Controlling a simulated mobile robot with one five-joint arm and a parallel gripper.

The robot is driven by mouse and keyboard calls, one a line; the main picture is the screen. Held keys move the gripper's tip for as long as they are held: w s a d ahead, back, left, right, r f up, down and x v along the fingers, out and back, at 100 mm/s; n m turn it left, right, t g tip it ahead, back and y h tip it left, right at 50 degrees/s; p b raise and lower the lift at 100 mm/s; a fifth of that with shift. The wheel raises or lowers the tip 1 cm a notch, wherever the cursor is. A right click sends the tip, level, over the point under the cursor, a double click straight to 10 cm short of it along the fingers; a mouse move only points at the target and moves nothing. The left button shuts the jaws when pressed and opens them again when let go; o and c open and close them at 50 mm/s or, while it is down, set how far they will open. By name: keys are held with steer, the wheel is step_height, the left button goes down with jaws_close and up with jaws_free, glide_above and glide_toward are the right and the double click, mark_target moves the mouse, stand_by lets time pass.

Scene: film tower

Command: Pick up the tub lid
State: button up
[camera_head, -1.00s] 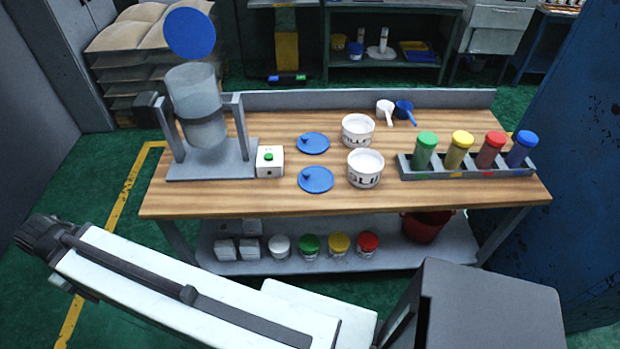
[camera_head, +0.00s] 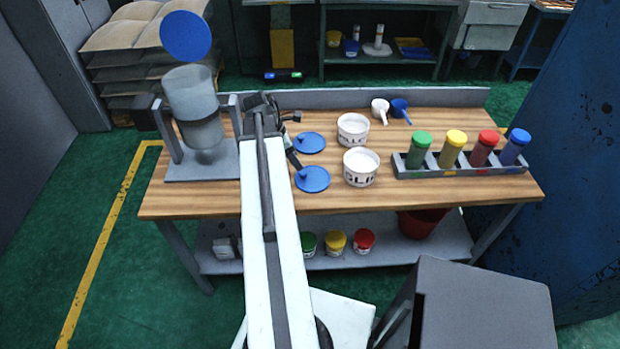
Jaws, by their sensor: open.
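Two round blue tub lids with small knobs lie flat on the wooden workbench (camera_head: 225,205). The far lid (camera_head: 311,143) and the near lid (camera_head: 315,180) sit just right of my arm's end. My gripper (camera_head: 292,146) is open, over the bench at the left edges of the lids. It looks empty; its fingertips are small and dark, and I cannot tell whether they touch a lid. Two white open tubs stand right of the lids, a far tub (camera_head: 353,131) and a near tub (camera_head: 360,168).
A clear drum in a grey stand (camera_head: 192,95) with a blue disc is at the bench's left. A white scoop (camera_head: 380,107) and blue scoop (camera_head: 399,107) lie at the back. A rack (camera_head: 420,173) of coloured-cap bottles stands right. Bare bench lies in front.

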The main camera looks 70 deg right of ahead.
mark_target(304, 172)
steer(key=b+x, duration=0.4)
steer(key=x, duration=0.1)
steer(key=b+x, duration=0.2)
steer(key=b, duration=0.1)
steer(key=shift+w+a+f, duration=0.15)
steer(key=shift+w+f, duration=0.05)
steer(key=shift+f, duration=0.3)
steer(key=shift+s+f, duration=0.1)
steer(key=shift+s, duration=0.05)
steer(key=shift+r, duration=0.2)
jaws_close()
